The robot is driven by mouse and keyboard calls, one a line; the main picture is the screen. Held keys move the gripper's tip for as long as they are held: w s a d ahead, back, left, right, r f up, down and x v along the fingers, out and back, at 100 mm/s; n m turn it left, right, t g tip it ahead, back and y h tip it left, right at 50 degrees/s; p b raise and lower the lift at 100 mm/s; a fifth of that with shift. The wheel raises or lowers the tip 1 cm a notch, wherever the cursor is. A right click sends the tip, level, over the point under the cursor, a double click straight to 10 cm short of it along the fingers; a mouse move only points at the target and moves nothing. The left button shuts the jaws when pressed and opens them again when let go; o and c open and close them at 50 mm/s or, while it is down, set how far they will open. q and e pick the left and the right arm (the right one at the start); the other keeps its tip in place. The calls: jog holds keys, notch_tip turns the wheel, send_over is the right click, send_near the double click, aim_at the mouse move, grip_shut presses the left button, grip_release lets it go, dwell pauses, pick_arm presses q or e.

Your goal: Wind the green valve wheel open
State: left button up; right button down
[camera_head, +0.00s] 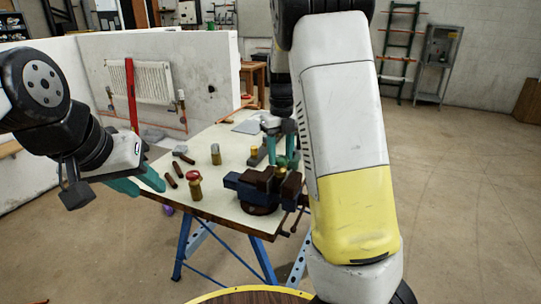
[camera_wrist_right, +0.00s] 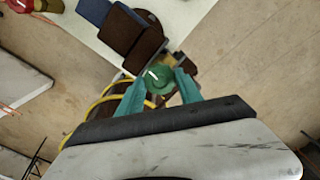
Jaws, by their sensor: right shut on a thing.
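The green valve wheel (camera_wrist_right: 157,78) sits between the teal fingers of my right gripper (camera_wrist_right: 158,87) in the right wrist view, and the fingers are shut on it. In the head view the wheel (camera_head: 282,162) is small and partly covered by the right gripper (camera_head: 286,158). It is at the blue and brown vise (camera_head: 262,186) on the table; a brassy part shows beside the wheel in the wrist view. My left gripper (camera_head: 150,189) is empty, its teal fingers apart, off the table's left edge.
A brass valve with a red wheel (camera_head: 194,184) stands on the table (camera_head: 222,202) left of the vise. Brown cylinders (camera_head: 170,181), a grey-topped cylinder (camera_head: 215,154) and a hammer-like tool (camera_head: 183,154) lie or stand nearby. A radiator (camera_head: 153,82) hangs on the white wall behind.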

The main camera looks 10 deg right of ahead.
jog(key=n, duration=1.3)
jog(key=shift+s+f+n, duration=0.1)
jog(key=shift+n, duration=0.2)
jog(key=n, duration=0.6)
jog(key=shift+n, duration=0.3)
jog(key=n, duration=0.7)
jog(key=shift+f+n, duration=0.1)
jog(key=shift+n, duration=0.2)
jog(key=c, duration=1.1)
grip_release()
jog(key=shift+o, duration=0.9)
